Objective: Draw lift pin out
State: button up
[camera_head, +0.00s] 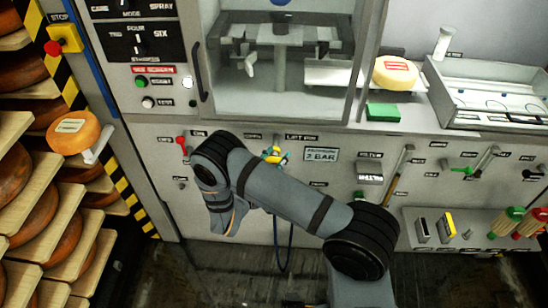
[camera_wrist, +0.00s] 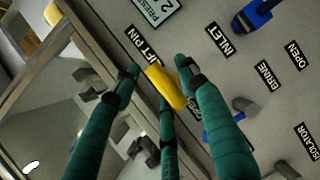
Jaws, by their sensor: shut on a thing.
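The yellow lift pin (camera_wrist: 167,88) sits between my gripper's green fingers in the wrist view, close to the panel label "LIFT PIN". My gripper (camera_wrist: 160,74) is shut on it. In the head view the lift pin (camera_head: 273,151) shows as a small yellow patch at the panel, below the machine's window, with a bit of green finger around it. A dark blue cord hangs below that spot. My arm hides part of this area. I cannot tell how deep the pin sits in the panel.
A glazed chamber (camera_head: 280,60) is above the pin. A red lever (camera_head: 182,145) is to the left, a grey block (camera_head: 369,172) to the right. Blue handles (camera_wrist: 252,16) stick out near "INLET" in the wrist view. Cheese racks (camera_head: 40,190) stand at far left.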

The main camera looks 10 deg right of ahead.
jog(key=shift+o, duration=1.2)
jog(key=shift+s+d, duration=0.1)
jog(key=shift+d, duration=0.15)
jog(key=shift+a, duration=0.1)
jog(key=shift+a, duration=0.25)
jog(key=v, duration=1.1)
jog(key=shift+s+a, duration=0.15)
jog(key=shift+s, duration=0.15)
jog(key=shift+r, duration=0.1)
